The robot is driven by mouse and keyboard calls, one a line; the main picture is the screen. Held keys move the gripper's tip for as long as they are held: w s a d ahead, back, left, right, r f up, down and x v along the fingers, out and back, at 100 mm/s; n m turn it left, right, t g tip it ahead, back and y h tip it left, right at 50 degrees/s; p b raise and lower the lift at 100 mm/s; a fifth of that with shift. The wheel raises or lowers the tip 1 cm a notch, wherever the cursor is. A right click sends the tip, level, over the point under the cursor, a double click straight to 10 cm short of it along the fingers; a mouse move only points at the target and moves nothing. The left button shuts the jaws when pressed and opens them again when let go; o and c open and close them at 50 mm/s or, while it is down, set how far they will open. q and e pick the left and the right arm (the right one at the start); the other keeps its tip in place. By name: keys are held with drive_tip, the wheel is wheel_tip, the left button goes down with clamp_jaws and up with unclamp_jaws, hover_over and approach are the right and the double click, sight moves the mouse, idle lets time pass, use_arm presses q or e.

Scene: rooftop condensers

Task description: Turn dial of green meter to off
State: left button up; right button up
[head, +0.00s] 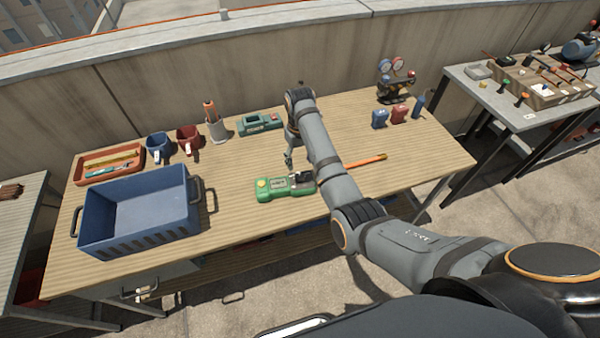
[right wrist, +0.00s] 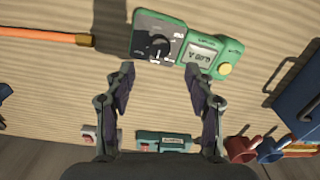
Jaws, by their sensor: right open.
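The green meter (head: 268,190) lies on the wooden workbench (head: 240,220) near its front edge. In the right wrist view the green meter (right wrist: 221,40) shows a dark dial (right wrist: 158,47) on a grey face, a small display and a yellow button. My right gripper (head: 289,160) is above the bench just behind the meter, pointing down. In the right wrist view my right gripper (right wrist: 160,70) is open and empty, its fingertips apart on either side of the dial's line, and no contact shows. My arm partly hides the meter's right end in the head view. My left gripper is not in view.
A teal device (head: 261,124) lies behind the meter. A blue crate (head: 140,210), mugs (head: 188,139) and a tool tray (head: 108,163) stand left. A gauge set (head: 394,82) stands at back right. Bare bench surrounds the meter.

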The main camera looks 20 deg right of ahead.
sight(300, 176)
wheel_tip(300, 176, down, 8)
drive_tip(key=shift+r, duration=0.1)
drive_tip(key=shift+c, duration=0.2)
clamp_jaws()
drive_tip(key=shift+r+p, duration=0.1)
drive_tip(key=shift+p, duration=0.2)
